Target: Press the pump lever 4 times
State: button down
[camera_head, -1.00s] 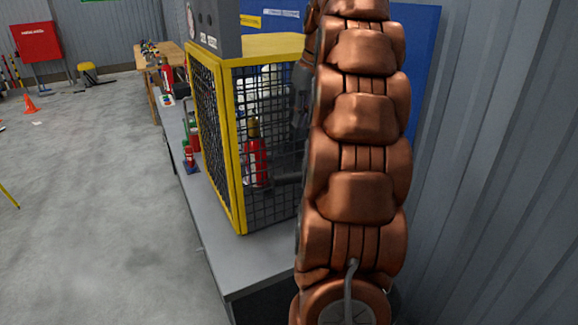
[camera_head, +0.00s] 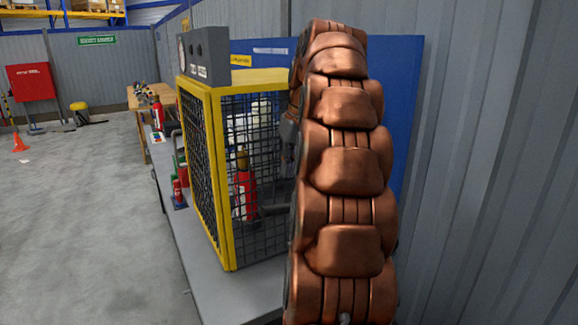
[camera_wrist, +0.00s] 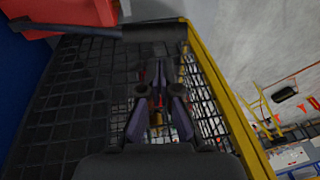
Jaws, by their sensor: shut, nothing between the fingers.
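A dark bar with a thick cylindrical grip (camera_wrist: 155,33), which looks like the pump lever, crosses the top of the wrist view. My gripper (camera_wrist: 160,72) is shut and empty, with its fingertips just below that grip in the picture; I cannot tell whether they touch. Mesh of the yellow-framed cage (camera_wrist: 215,75) lies behind the fingers. In the head view, the cage (camera_head: 216,180) stands on the bench with a red extinguisher (camera_head: 244,192) inside. A dark bar (camera_head: 274,209) shows beside the extinguisher.
The grey bench (camera_head: 190,240) runs along the wall, with a small red extinguisher (camera_head: 178,192) left of the cage. A blue panel (camera_head: 405,120) and corrugated wall (camera_head: 480,170) stand close on the right. The floor (camera_head: 80,210) at left is open. A red object (camera_wrist: 75,15) fills the wrist view's upper left.

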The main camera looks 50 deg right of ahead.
jog(key=shift+p+x, duration=1.1)
jog(key=shift+x, duration=3)
jog(key=a+f+g+h+b, duration=0.1)
jog(key=a+f+h+b, duration=0.2)
jog(key=f+b, duration=0.4)
jog(key=shift+w+a+f, duration=0.45)
jog(key=shift+a+f, duration=0.1)
jog(key=shift+f, duration=1.35)
jog(key=shift+s+f, duration=0.1)
jog(key=shift+f, duration=0.1)
jog(key=shift+a, duration=0.1)
send_near(280, 206)
jog(key=w+a+f, duration=0.1)
jog(key=a+f, duration=0.3)
jog(key=shift+s+a+r+h+b, duration=0.15)
jog(key=shift+r+h+b, duration=0.2)
jog(key=shift+r, duration=0.4)
